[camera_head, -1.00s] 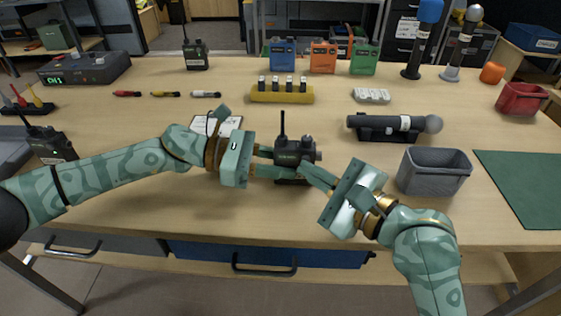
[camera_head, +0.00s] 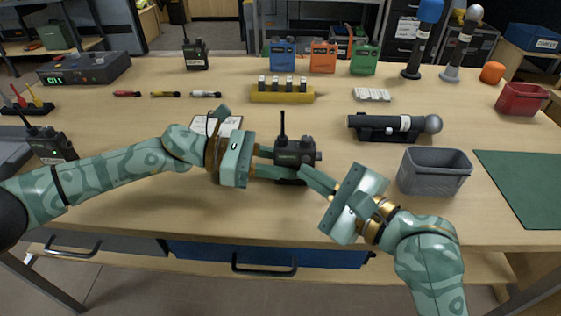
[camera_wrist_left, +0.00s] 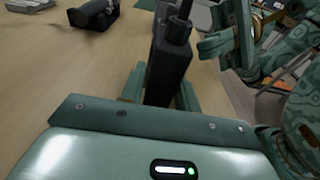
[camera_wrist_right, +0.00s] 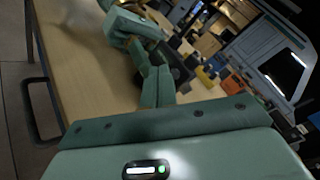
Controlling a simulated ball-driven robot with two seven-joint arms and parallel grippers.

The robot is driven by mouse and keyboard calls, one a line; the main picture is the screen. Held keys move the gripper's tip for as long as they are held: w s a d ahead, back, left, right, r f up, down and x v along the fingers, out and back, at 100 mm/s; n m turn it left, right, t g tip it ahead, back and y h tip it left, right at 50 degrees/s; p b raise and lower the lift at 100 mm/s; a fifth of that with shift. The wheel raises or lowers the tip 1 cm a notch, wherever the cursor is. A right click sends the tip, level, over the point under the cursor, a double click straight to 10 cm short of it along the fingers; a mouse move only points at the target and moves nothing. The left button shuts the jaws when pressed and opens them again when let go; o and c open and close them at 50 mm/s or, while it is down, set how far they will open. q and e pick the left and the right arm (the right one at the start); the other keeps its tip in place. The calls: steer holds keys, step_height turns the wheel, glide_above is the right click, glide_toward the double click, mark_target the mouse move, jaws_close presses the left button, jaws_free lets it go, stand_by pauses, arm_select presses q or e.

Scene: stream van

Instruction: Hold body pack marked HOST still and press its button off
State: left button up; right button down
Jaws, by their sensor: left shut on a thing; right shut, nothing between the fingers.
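A black body pack (camera_head: 293,152) with an upright antenna stands near the middle front of the table; its marking is too small to read. My left gripper (camera_head: 276,165) comes from the left and is shut on the pack. The pack (camera_wrist_left: 168,68) shows between the fingers in the left wrist view. My right gripper (camera_head: 308,174) is shut and empty, its fingertips close to the pack's lower front right; whether they touch I cannot tell. In the right wrist view the fingers (camera_wrist_right: 157,80) partly hide the pack. The button is not discernible.
A microphone (camera_head: 395,124) lies on a black cradle behind right. A grey bin (camera_head: 434,172) stands right of my right gripper, beside a green mat (camera_head: 525,185). Other packs stand at the back (camera_head: 195,54) and at left (camera_head: 50,145). A yellow battery holder (camera_head: 282,96) is behind.

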steer(key=shift+s, duration=3)
arm_select(q)
steer(key=o, duration=1.1)
steer(key=shift+a, duration=0.1)
